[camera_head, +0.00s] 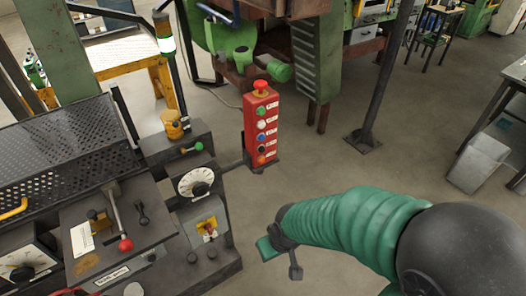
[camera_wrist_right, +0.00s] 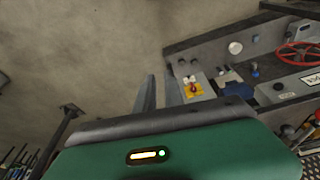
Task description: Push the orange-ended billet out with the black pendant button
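The red pendant box (camera_head: 260,128) stands upright on a short arm beside the machine in the head view. It has a red mushroom knob on top and a column of green, white, blue, black and orange buttons. The black button (camera_head: 262,148) is second from the bottom. My right gripper (camera_head: 294,268) is below and slightly right of the pendant, apart from it. In the right wrist view its two grey fingers (camera_wrist_right: 159,94) stand apart with nothing between them. No orange-ended billet can be made out. My left gripper is not in view.
The machine console (camera_head: 150,215) with a dial, levers and a yellow switch plate fills the left. A dark post (camera_head: 385,80) stands behind to the right. A metal bin (camera_head: 478,163) stands far right.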

